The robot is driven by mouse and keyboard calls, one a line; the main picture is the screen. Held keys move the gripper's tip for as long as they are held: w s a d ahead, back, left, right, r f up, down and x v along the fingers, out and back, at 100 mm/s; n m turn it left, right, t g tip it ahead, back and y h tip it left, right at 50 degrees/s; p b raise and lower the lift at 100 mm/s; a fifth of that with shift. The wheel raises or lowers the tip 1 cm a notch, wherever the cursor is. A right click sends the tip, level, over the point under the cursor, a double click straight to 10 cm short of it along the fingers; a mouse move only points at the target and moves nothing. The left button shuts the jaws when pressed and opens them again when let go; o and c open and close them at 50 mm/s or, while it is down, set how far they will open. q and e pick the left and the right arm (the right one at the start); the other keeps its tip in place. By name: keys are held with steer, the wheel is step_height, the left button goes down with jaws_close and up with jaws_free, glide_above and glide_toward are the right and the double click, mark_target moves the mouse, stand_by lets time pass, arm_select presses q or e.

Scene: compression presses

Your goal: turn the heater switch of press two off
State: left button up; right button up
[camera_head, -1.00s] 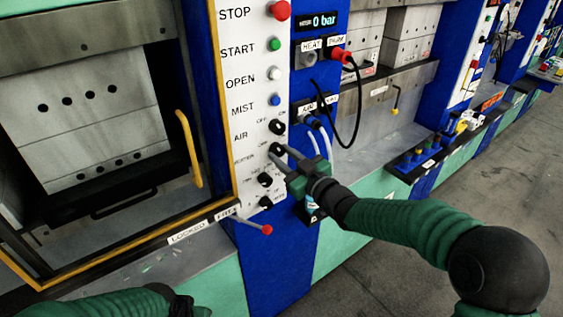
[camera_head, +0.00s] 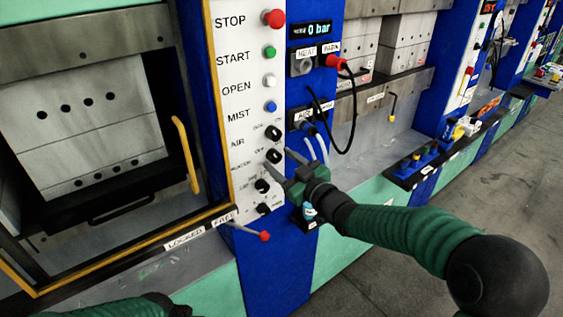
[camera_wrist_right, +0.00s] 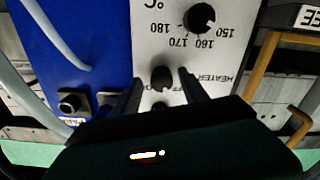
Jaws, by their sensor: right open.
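In the right wrist view the panel appears upside down. There the heater knob (camera_wrist_right: 162,78) stands between the two fingers (camera_wrist_right: 160,88), beside the HEATER label. I cannot tell whether the fingers touch it. The end of my left arm (camera_head: 175,309) is cut off at the bottom edge; its fingers are hidden.
The temperature dial (camera_wrist_right: 199,17) sits close to the heater switch. A lever with a red tip (camera_head: 264,236) sticks out below the panel. The yellow door handle (camera_head: 186,155) is left of the panel; a black cable (camera_head: 356,100) hangs at its right.

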steer(key=shift+f, duration=0.1)
steer(key=shift+s+d, duration=0.1)
steer(key=shift+d, duration=0.05)
steer(key=v, duration=1.6)
steer(key=shift+s+b, duration=0.2)
steer(key=shift+b, duration=0.25)
steer(key=shift+d, duration=0.1)
